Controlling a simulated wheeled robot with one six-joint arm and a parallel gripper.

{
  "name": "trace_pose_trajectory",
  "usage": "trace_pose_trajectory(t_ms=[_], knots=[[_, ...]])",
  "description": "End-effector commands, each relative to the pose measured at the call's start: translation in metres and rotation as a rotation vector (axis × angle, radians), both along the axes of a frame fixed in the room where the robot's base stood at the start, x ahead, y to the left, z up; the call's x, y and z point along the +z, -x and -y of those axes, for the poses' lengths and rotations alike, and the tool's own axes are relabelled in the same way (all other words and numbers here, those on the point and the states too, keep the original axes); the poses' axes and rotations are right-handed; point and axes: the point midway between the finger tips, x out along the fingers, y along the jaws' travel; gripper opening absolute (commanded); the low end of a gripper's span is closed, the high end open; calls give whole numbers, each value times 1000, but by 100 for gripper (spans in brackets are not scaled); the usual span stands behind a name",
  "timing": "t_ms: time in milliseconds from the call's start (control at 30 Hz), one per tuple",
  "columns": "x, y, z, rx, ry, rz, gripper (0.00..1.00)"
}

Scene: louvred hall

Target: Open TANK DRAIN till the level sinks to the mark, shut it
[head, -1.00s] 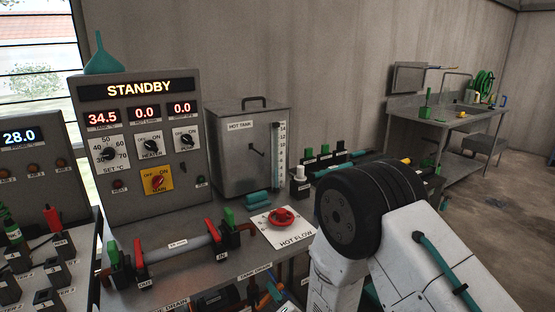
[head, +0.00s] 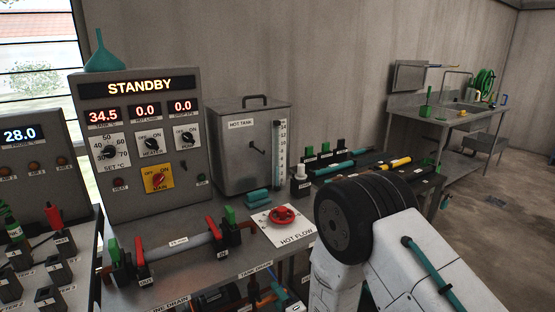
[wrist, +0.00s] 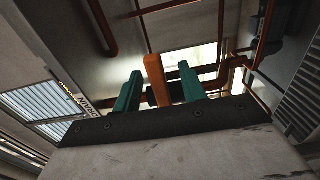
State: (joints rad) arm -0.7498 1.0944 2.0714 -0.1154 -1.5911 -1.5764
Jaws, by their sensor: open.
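The hot tank (head: 236,165) stands on the bench in the head view, with a sight glass (head: 279,155) and scale on its right front edge. I cannot make out its level or a mark. The TANK DRAIN label (head: 256,271) is on the bench's front edge. In the wrist view my gripper (wrist: 160,70) is open, its two teal fingers standing either side of an orange lever (wrist: 154,78). Gaps show beside the lever, so it is not clamped. In the head view, my arm and the bench edge mostly hide the gripper and the drain valve.
The control panel (head: 150,190) reads STANDBY and 34.5. A red HOT FLOW handwheel (head: 283,216) sits on the bench above the drain label. Orange pipes (wrist: 250,75) run close around the gripper under the bench. A sink table (head: 440,118) stands far right.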

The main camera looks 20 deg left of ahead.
Motion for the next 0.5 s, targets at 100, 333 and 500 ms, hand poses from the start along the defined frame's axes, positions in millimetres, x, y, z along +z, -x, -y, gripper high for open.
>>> trace_pose_trajectory(t_ms=[100,333,500], knots=[[0,6,7,-1,0,0,42],[1,24,28,0,0,1,42],[1,37,43,0,-1,1,42]])
